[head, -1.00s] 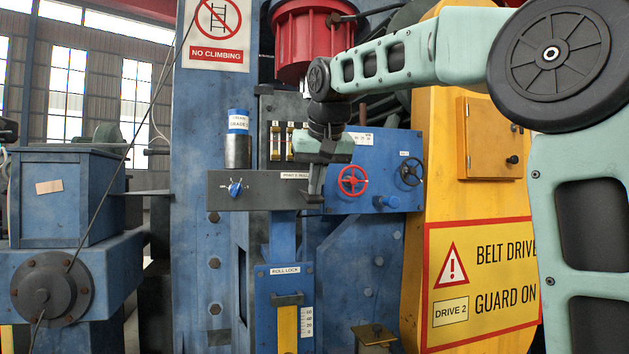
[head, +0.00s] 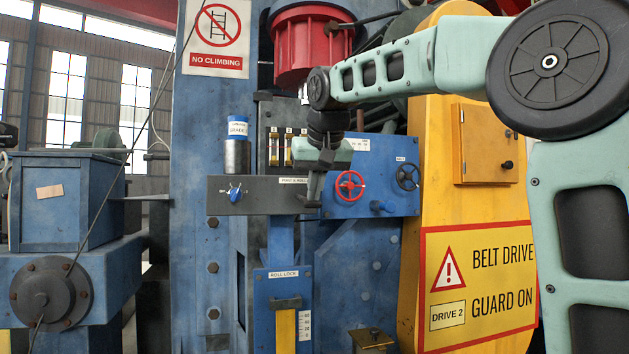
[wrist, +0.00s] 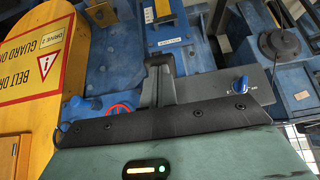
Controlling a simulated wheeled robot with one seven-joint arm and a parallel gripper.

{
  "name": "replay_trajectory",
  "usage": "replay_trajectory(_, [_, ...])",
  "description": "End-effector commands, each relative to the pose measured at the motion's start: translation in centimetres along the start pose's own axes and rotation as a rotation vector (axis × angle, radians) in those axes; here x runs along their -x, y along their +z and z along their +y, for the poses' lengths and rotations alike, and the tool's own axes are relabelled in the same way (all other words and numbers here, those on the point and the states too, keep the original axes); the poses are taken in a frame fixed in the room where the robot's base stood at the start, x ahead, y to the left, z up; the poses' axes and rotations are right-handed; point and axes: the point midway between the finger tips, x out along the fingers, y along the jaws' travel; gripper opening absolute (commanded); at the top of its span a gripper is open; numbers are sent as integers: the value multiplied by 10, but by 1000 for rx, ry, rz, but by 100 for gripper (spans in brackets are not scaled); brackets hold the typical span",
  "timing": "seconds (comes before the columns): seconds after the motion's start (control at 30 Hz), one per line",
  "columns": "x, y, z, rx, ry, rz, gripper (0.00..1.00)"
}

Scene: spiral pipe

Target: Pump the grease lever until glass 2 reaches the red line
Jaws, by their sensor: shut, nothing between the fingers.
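Slim yellowish sight glasses (head: 274,147) stand on a dark plate behind the grey panel (head: 255,197) in the head view. I cannot make out the grease lever in either view. My gripper (head: 309,203) is shut and empty, pointing down in front of the grey panel's right end. In the wrist view its dark fingers (wrist: 160,63) are together, overlapping the panel.
A blue knob (head: 234,193) is on the panel's left. The yellow belt guard (head: 480,200) stands further right. The roll lock (head: 285,300) is below.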

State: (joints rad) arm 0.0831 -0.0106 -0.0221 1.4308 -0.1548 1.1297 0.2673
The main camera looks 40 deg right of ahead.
Motion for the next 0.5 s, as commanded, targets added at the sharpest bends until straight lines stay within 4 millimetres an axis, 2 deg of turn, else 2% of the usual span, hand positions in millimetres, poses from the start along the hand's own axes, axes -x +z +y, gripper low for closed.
replay_trajectory(0.03, [13,-11,0,-1,0,3,0])
replay_trajectory(0.1, [22,-20,1,-1,-2,7,0])
replay_trajectory(0.2, [41,-11,1,-1,-4,14,0])
replay_trajectory(0.4, [84,-9,1,0,-4,15,0])
replay_trajectory(0.5, [99,-8,0,0,-3,14,0])
